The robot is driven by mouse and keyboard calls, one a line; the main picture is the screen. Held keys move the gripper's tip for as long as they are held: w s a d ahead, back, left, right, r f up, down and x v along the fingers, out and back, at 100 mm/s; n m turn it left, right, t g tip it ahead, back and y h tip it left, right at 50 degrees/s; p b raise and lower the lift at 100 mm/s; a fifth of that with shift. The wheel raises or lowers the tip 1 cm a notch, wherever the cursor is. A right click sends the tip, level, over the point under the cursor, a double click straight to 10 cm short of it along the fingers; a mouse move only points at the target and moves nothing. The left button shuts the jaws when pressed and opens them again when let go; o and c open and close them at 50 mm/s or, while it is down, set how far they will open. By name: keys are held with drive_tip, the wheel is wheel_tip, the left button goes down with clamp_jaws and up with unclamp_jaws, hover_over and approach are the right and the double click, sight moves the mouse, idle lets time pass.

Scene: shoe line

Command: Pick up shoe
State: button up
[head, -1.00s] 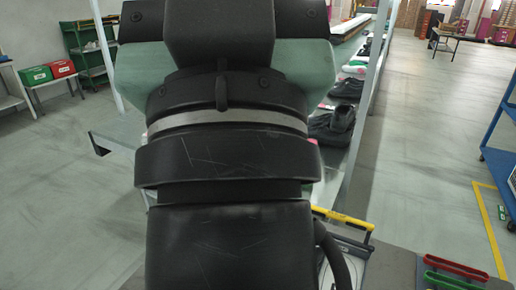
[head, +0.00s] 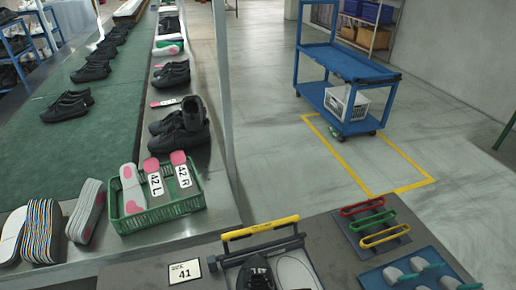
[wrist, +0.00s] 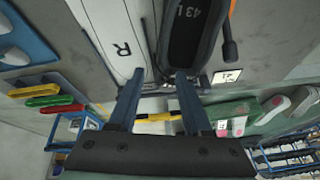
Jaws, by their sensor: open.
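In the wrist view my gripper (wrist: 158,76) is open, with its two blue-grey fingers apart and nothing between the tips. A black shoe (wrist: 197,32) with a marking like "43 L" lies just beyond the right fingertip. A pale shape marked "R" (wrist: 120,48) lies beyond the left fingertip. I cannot tell whether the tips touch either. In the head view a black shoe (head: 256,275) and a pale insole shape (head: 295,274) sit in a yellow-handled tray (head: 262,238), cut by the lower edge. My gripper is not in the head view.
Several black shoes, including a pair (head: 180,125), stand along the line at left. A green crate (head: 160,210) holds labelled insoles. A card reading 41 (head: 185,271), coloured handles (head: 374,223) and a blue tray (head: 415,268) share the bench.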

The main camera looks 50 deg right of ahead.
drive_tip(key=x, duration=0.6)
drive_tip(key=shift+w+f, duration=0.2)
drive_tip(key=shift+f, duration=0.1)
drive_tip(key=shift+d+x, duration=0.2)
drive_tip(key=shift+x, duration=2.55)
clamp_jaws()
drive_tip(key=shift+d+r, duration=0.1)
drive_tip(key=shift+r, duration=0.05)
